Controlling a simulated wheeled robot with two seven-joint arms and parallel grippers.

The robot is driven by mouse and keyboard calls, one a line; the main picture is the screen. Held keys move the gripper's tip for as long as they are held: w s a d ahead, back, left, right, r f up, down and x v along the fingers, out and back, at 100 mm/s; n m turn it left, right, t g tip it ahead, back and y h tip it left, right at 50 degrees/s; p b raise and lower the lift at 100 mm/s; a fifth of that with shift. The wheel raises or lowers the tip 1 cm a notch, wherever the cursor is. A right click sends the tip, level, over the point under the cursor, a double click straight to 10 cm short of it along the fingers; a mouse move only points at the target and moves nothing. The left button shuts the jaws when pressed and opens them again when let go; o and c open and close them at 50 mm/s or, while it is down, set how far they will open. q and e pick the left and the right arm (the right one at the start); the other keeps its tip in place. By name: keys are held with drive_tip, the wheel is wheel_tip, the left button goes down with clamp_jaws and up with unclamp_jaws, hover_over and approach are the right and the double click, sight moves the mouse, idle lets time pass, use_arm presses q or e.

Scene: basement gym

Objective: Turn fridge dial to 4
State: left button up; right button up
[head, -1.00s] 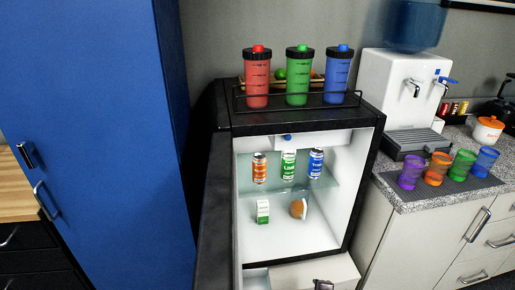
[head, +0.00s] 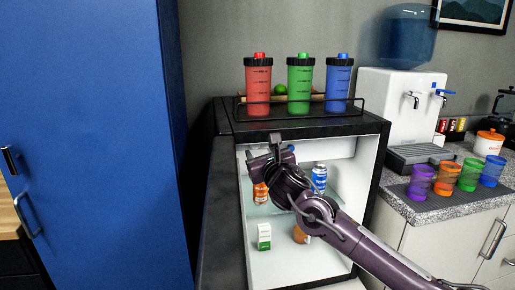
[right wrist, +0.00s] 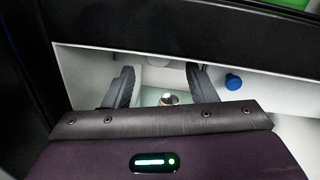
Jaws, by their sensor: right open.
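The small black fridge (head: 350,128) stands open, with its white inside lit. Its dial is a blue knob (right wrist: 233,82) high inside the fridge, right of my fingers in the right wrist view. In the head view only a bit of blue shows beside my gripper, and no numbers on the dial can be read. My right gripper (head: 272,150) is at the upper front of the fridge opening. In the right wrist view its two dark fingers (right wrist: 160,74) are apart with nothing gripped between them. The dial lies outside the fingers. My left gripper is not in view.
An orange can (head: 261,194), a blue can (head: 320,178) and a carton (head: 264,237) stand inside the fridge. Shaker bottles (head: 299,85) stand in a rack on top. The open door (head: 216,225) bounds the left. A counter with coloured cups (head: 446,178) is at right.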

sight(256, 145)
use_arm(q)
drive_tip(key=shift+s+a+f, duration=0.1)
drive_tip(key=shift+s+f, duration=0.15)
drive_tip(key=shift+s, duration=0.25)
use_arm(e)
drive_tip(key=shift+x, duration=2.15)
drive_tip(key=shift+c, duration=0.4)
drive_tip(key=c, duration=0.9)
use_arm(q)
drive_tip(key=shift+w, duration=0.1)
use_arm(e)
drive_tip(key=o, duration=1)
drive_tip(key=shift+s, duration=0.1)
